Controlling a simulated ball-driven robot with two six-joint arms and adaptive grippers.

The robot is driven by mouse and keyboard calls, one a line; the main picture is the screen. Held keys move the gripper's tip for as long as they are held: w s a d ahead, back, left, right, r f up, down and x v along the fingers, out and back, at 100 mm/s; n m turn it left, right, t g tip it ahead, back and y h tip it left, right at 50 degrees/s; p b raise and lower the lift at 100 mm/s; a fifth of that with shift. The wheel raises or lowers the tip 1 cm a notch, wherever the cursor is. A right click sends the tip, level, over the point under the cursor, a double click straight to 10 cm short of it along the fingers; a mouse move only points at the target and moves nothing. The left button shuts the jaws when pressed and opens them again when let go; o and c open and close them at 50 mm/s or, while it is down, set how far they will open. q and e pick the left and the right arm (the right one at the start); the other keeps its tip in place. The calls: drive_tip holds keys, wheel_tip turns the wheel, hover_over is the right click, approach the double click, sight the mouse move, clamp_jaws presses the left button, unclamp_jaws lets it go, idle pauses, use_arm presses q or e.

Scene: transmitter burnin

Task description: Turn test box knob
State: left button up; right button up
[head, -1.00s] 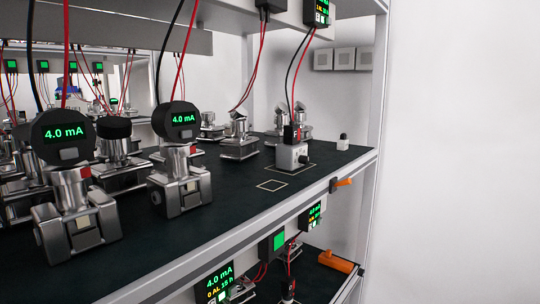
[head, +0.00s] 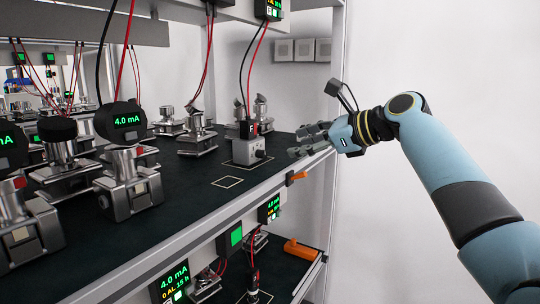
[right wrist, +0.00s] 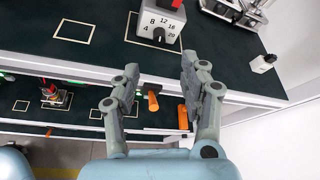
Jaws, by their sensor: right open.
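The test box (head: 246,150) is a small grey box on the dark upper shelf, with red and black leads rising from its top. Its black knob (head: 260,153) is on the front face. In the right wrist view the knob (right wrist: 159,34) shows below the printed numbers 8, 12, 16, 20 and 4. My right gripper (head: 300,143) is just right of the test box, at the shelf's front edge, apart from the knob. In the right wrist view its two fingers (right wrist: 158,75) are spread and empty, below the knob. My left gripper is out of view.
Several metal transmitters with round displays, one a 4.0 mA transmitter (head: 128,185), crowd the shelf to the left. An orange handle (head: 296,177) sticks out at the shelf edge. A small white block (right wrist: 263,63) stands right of the box. An outlined square (head: 227,182) is empty.

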sight(265, 154)
drive_tip(key=b+x, duration=0.1)
drive_tip(key=x, duration=0.9)
drive_tip(key=shift+a+f, duration=0.1)
drive_tip(key=shift+f, duration=0.05)
drive_tip(key=shift+w, duration=0.1)
